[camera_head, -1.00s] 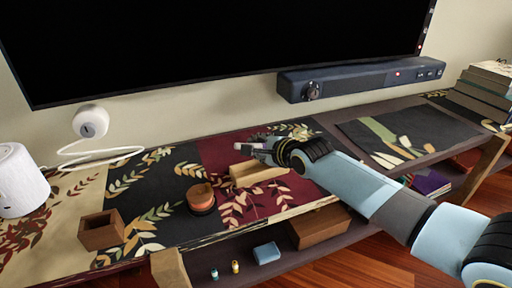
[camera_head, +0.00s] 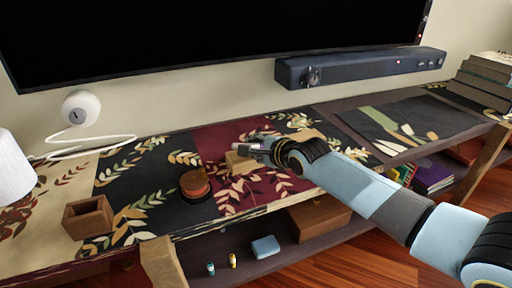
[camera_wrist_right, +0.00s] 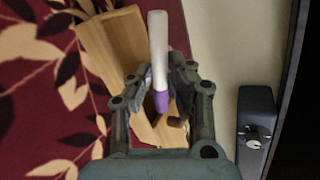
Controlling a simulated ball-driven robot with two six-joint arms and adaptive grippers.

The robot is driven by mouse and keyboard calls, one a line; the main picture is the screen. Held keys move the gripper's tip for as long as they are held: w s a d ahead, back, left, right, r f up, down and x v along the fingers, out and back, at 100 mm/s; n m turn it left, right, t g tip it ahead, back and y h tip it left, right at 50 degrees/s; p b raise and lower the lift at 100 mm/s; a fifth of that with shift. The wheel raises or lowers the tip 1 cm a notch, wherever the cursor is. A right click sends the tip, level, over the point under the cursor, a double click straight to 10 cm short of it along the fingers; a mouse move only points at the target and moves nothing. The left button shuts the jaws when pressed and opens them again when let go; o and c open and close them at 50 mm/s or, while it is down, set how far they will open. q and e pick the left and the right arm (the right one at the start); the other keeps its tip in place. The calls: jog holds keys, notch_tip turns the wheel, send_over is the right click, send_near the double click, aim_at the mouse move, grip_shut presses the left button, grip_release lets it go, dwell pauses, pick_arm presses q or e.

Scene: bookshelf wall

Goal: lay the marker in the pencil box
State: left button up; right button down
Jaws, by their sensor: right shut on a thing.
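The marker (camera_wrist_right: 159,60) is white with a purple end. My right gripper (camera_wrist_right: 160,85) is shut on it near the purple end; the white end sticks out past the fingertips. The light wooden pencil box (camera_wrist_right: 112,40) lies below and behind the marker in the wrist view. In the head view my right gripper (camera_head: 258,148) is in front of the pencil box (camera_head: 238,161) and hides much of it. I cannot tell the marker's height above the box. My left gripper is not in view.
On the shelf's patterned runner stand a round orange-and-dark container (camera_head: 195,186) and an open brown box (camera_head: 88,218). A soundbar (camera_head: 360,66) and a large screen (camera_head: 220,40) are behind. A white round device (camera_head: 80,108) and its cable are at left.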

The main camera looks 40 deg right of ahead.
jog(key=shift+s+f, duration=0.35)
jog(key=shift+f, duration=0.4)
jog(key=c, duration=1.2)
grip_release()
jog(key=shift+a+f, duration=0.1)
jog(key=shift+f, duration=0.05)
jog(key=shift+w, duration=0.2)
jog(key=o, duration=0.8)
jog(key=shift+r, duration=0.2)
jog(key=shift+c, duration=0.2)
